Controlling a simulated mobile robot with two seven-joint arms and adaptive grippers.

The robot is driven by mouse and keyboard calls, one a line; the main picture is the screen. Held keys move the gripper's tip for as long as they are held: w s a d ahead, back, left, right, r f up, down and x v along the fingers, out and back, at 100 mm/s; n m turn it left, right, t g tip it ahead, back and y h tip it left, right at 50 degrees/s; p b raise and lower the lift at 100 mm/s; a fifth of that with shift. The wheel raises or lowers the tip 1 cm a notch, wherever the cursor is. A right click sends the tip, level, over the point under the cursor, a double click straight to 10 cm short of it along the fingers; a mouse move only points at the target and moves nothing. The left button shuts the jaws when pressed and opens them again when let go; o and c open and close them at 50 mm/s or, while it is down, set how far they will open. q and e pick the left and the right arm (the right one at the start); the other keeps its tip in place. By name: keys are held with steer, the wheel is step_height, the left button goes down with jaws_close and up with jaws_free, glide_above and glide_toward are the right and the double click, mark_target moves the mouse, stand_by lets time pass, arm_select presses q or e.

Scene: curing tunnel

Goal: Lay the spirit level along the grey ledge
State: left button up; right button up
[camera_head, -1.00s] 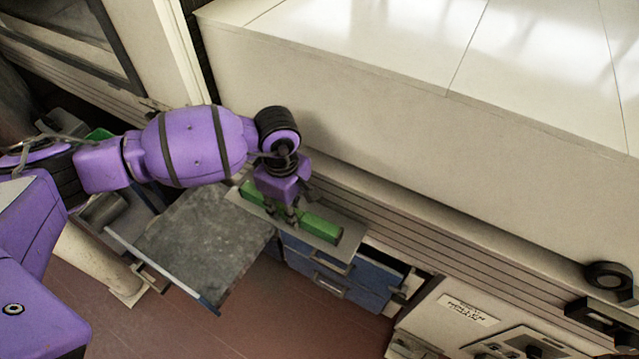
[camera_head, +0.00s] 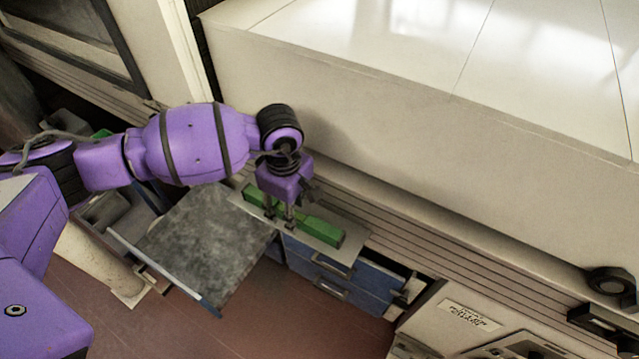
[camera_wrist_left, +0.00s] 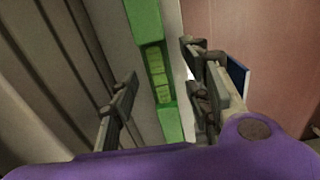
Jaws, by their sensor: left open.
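The spirit level (camera_head: 322,230) is a long green bar. It lies lengthwise on the grey ledge (camera_head: 352,239), a narrow grey plate beside the ribbed wall strip. My left gripper (camera_head: 279,219) points down over the level, left of its middle, and is open. In the left wrist view, the level (camera_wrist_left: 147,22) runs between the two spread fingers (camera_wrist_left: 163,92), with a visible gap to the left finger. Contact with the right finger is hard to tell. The gripper hides part of the level in the head view. My right gripper is not in view.
A dark grey tabletop (camera_head: 203,243) stands left of the ledge. Blue drawers (camera_head: 345,281) with handles sit below it. A big cream housing (camera_head: 400,130) rises behind. A labelled machine panel (camera_head: 468,314) is at lower right. Red-brown floor (camera_head: 290,325) lies in front.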

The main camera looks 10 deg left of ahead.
arm_select(q)
step_height(320, 180, up, 11)
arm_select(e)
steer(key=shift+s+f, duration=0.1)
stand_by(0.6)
